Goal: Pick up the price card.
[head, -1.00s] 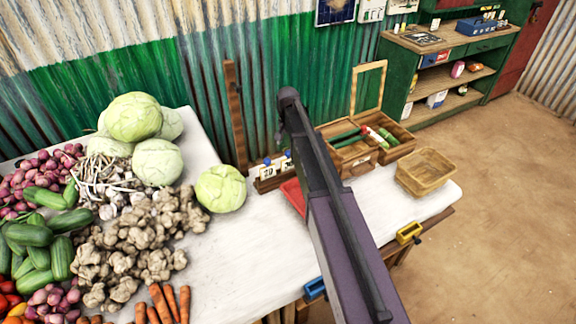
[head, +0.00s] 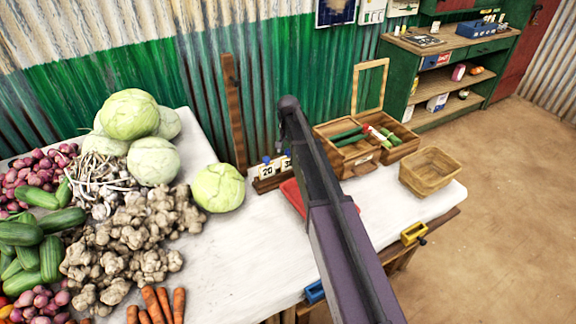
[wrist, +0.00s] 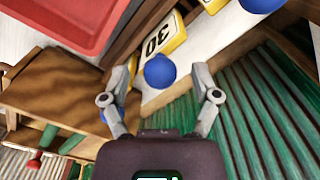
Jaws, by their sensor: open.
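Price cards stand in a wooden rack on the table. In the head view, one card reads 20 (head: 267,170) and the card beside it, partly hidden by my arm, seems to read 30 (head: 286,163). In the wrist view, the 30 card (wrist: 157,43) has a white face and yellow edges, with a blue ball knob (wrist: 160,72) by it. My gripper (wrist: 162,75) is open, with one finger on each side of this knob. I see no finger closed on it. Another yellow-edged card (wrist: 212,5) and its blue knob (wrist: 262,4) are cut off at the top.
A red tray (head: 292,196) lies close to the rack, partly behind my arm. An open wooden box (head: 357,152) and a wooden basket (head: 430,168) stand to the right. A cabbage (head: 218,188) sits left of the rack. The table's front middle (head: 245,240) is clear.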

